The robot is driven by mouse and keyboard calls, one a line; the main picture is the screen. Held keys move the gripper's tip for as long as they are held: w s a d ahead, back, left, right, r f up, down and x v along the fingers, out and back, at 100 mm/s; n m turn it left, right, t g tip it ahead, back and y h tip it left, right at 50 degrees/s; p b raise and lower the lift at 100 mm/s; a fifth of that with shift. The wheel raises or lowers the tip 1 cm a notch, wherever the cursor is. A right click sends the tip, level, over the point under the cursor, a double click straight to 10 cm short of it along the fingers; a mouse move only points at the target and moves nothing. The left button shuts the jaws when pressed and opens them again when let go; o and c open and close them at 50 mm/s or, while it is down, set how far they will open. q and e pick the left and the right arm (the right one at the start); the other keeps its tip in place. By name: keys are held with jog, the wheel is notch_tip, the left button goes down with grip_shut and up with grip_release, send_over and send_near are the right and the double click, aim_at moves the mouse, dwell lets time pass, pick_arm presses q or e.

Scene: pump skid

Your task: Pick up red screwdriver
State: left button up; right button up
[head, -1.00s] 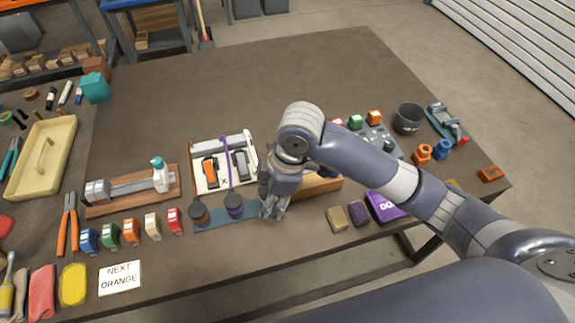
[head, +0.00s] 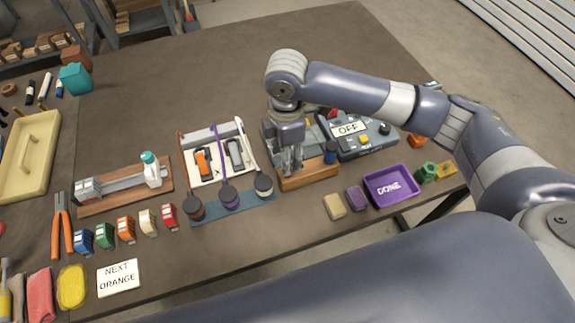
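I cannot make out a red screwdriver in the head view. My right gripper (head: 292,163) points down over a wooden block (head: 312,181). Its fingers are close to the block's left part, and I cannot tell whether they touch or hold anything. A blue-topped item (head: 330,153) stands at the block's right end. Part of the block and whatever stands behind the fingers is hidden by the gripper. My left gripper is not in view.
A control box with an OFF sign (head: 348,129) stands behind the block, partly under my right arm. A purple DONE tray (head: 391,188) lies to the right. A white-framed rack (head: 218,160) with round weights stands left. The table's back middle (head: 190,80) is clear.

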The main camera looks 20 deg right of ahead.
jog(key=shift+s+d+f+p, duration=0.1)
jog(key=shift+f+p, duration=0.2)
jog(key=shift+f, duration=1)
jog(key=shift+d+f+p, duration=0.1)
jog(key=shift+f+p, duration=0.2)
jog(key=shift+f, duration=0.95)
grip_shut()
